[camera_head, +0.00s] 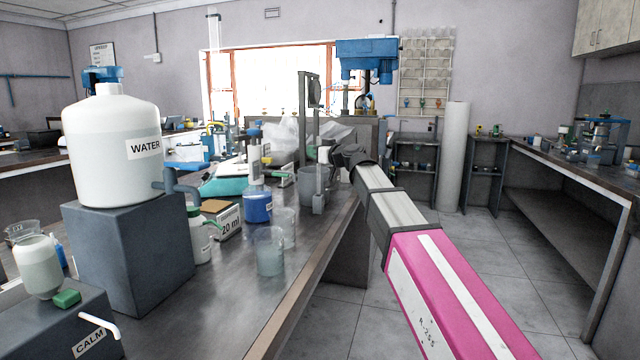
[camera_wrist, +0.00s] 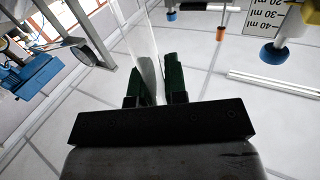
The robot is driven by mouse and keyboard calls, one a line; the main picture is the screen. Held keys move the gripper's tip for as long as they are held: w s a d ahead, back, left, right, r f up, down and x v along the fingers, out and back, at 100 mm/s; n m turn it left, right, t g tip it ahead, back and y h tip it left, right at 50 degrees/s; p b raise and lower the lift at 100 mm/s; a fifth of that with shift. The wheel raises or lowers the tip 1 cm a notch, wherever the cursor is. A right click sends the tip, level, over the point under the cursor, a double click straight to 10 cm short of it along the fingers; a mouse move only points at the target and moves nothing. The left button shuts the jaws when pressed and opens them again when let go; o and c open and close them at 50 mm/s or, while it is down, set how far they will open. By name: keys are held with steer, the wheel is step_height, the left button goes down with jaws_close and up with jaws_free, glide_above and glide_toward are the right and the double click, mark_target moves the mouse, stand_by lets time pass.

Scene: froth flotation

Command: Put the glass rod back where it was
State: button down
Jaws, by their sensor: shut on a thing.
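The glass rod (camera_wrist: 144,45) shows in the wrist view as a pale, see-through bar between the two dark green fingers of my gripper (camera_wrist: 151,80). My gripper is shut on it, and the rod runs out past the fingertips to the top of the picture. In the head view my gripper (camera_head: 328,155) is small and dark at the far end of my arm, above the far right part of the bench near a grey container (camera_head: 307,183). I cannot tell the rod clearly there, nor whether it is inside or beside the container.
Two clear beakers (camera_head: 270,252) and a blue-filled bottle (camera_head: 257,206) stand nearer on the bench (camera_head: 190,312). A large water bottle (camera_head: 108,150) rests on a grey block at left. A tall grey stand (camera_head: 303,110) rises beside my gripper. The floor at right is clear.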

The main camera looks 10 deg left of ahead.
steer(key=shift+f, duration=3.4)
steer(key=c, duration=1.1)
jaws_free()
steer(key=shift+c, duration=0.2)
steer(key=shift+s+d, duration=0.2)
steer(key=shift+d, duration=0.05)
steer(key=v, duration=1.1)
steer(key=shift+d, duration=0.2)
